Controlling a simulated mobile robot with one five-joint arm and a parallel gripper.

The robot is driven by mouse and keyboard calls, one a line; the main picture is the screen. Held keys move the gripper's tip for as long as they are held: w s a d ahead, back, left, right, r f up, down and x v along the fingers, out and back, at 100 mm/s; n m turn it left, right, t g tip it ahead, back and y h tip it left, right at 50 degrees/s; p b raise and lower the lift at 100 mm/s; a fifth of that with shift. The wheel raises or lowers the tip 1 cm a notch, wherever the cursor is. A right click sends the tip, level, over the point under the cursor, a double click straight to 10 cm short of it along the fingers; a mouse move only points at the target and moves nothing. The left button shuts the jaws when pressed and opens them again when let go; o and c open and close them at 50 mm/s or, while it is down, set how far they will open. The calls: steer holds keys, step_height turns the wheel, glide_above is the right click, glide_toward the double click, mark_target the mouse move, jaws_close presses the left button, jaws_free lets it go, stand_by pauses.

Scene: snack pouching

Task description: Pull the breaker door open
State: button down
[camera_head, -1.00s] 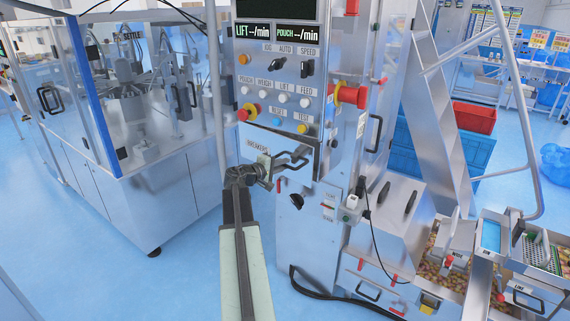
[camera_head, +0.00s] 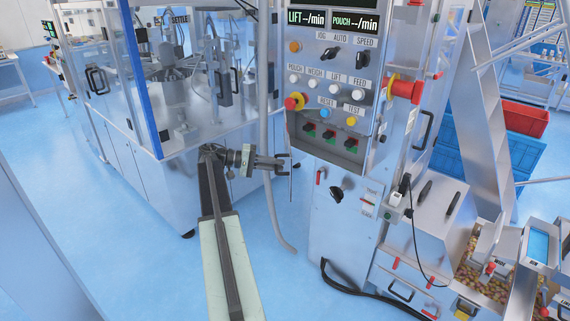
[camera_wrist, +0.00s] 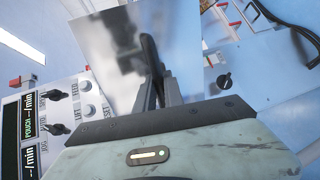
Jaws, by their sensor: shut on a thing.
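The breaker door shows nearly edge-on in the head view (camera_head: 291,182), swung out to the left of the control cabinet. In the wrist view it is a shiny metal panel (camera_wrist: 104,48) with a dark handle (camera_wrist: 149,52). My gripper (camera_head: 284,163) is at the door's outer face, shut on that handle; its fingers (camera_wrist: 158,88) rise towards the handle in the wrist view. The breaker recess (camera_head: 325,138) is uncovered and shows several small red and green switches. The exact finger contact is partly hidden.
The control cabinet (camera_head: 337,225) with buttons and knobs stands to the right of my gripper. A grey hose or pipe (camera_head: 266,120) runs down just behind the gripper. A glass-walled machine (camera_head: 180,100) stands at the left. Blue floor (camera_head: 130,260) is open at lower left.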

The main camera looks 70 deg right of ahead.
steer(key=shift+w, duration=0.45)
steer(key=shift+s, duration=0.15)
steer(key=c, duration=1.5)
jaws_free()
steer(key=shift+s, duration=0.1)
steer(key=shift+o, duration=0.2)
